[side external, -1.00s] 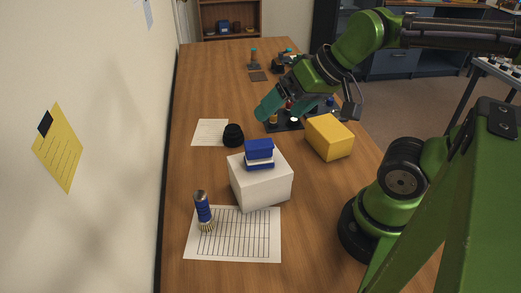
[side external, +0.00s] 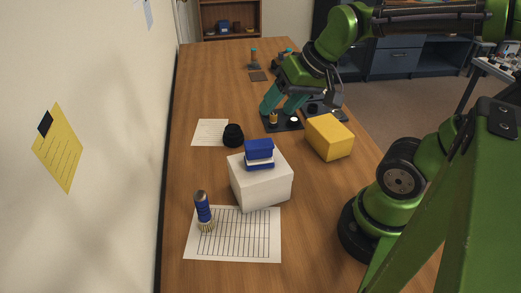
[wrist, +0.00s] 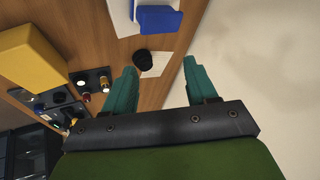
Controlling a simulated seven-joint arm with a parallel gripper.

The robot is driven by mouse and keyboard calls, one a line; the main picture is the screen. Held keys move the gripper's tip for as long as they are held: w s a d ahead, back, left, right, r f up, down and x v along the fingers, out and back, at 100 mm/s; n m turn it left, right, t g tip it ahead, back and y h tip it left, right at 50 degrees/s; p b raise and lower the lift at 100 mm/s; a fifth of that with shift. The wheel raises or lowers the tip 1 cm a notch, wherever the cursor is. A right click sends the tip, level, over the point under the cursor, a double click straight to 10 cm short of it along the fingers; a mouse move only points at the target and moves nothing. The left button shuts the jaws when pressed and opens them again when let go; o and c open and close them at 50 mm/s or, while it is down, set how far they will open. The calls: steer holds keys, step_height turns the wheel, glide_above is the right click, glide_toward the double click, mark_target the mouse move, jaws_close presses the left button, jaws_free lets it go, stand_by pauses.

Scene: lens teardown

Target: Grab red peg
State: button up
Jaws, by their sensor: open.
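A small peg with a reddish look (wrist: 86,97) stands at the edge of a dark board (wrist: 92,77) in the wrist view, left of my fingers. A gold peg (wrist: 105,85) stands beside it on that board. In the side view, I cannot make out the red peg; my fingers cover part of the dark board (side external: 283,128). The gold peg (side external: 273,118) shows there just below the fingers. My gripper (side external: 277,109) is open and empty above the board, its teal fingers pointing down. In the wrist view, the gripper (wrist: 160,66) has nothing between its fingertips.
A yellow block (side external: 329,137) stands right of the board. A black round part (side external: 233,135) sits by a paper sheet. A white box (side external: 261,180) carries blue blocks (side external: 259,153). A blue cylinder (side external: 203,211) stands in front on a gridded sheet. A second dark board (wrist: 52,101) holds several parts.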

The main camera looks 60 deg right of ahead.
steer(key=w+d+f+m+g, duration=0.15)
steer(key=w+d, duration=0.35)
steer(key=d, duration=0.6)
steer(key=w+d+f+m+g+h, duration=0.1)
steer(key=w+d+g, duration=0.3)
steer(key=d, duration=0.7)
steer(key=w+d+f+m+g, duration=0.1)
steer(key=w+d+f, duration=0.1)
steer(key=w+d, duration=0.65)
steer(key=shift+t, duration=0.25)
steer(key=s+f, duration=0.1)
steer(key=f, duration=0.4)
steer(key=d+f, duration=0.1)
steer(key=f, duration=0.5)
steer(key=s+d+f, duration=0.1)
steer(key=f, duration=0.4)
steer(key=shift+s+f, duration=0.25)
steer(key=shift+s, duration=0.05)
jaws_close()
